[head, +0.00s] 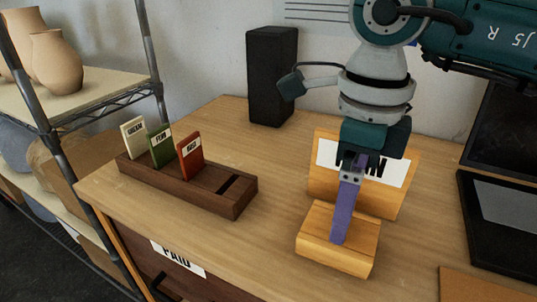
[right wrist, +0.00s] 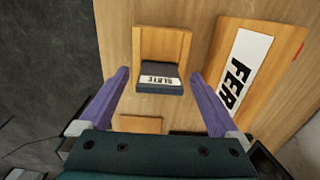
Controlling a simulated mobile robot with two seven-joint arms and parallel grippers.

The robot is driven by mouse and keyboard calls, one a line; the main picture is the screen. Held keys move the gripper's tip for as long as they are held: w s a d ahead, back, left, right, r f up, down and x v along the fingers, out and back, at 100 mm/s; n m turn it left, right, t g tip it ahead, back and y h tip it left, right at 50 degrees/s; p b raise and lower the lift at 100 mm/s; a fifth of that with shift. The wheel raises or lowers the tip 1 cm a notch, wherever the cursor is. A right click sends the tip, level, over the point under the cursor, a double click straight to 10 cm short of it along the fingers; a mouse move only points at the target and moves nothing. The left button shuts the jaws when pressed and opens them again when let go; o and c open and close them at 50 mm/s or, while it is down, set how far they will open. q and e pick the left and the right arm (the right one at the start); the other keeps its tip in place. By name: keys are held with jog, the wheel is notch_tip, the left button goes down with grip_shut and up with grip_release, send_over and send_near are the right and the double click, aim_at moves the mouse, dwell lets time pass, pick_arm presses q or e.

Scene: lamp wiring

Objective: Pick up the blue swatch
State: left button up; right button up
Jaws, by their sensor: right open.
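The blue swatch (right wrist: 159,84), dark slate-blue with a white label that seems to read SLATE, sits at a small wooden stand (right wrist: 162,42) in the right wrist view. In the head view the stand (head: 335,258) is in front of an upright sign board, and the swatch is hidden behind my gripper. My right gripper (head: 343,225) points down over the stand. Its purple fingers are open, one on each side of the swatch in the right wrist view (right wrist: 160,76). They appear apart from it. My left gripper is not in view.
A dark wooden rack (head: 205,198) at the left holds a cream swatch (head: 134,138), a green swatch (head: 160,146) and a rust swatch (head: 190,158), with an empty slot at its right. A black speaker-like box (head: 272,75) stands behind. A dark laptop-like device (head: 500,225) is at the right.

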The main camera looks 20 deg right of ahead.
jog(key=shift+f, duration=1.15)
jog(key=c, duration=1.5)
jog(key=shift+o, duration=0.2)
jog(key=shift+r, duration=0.1)
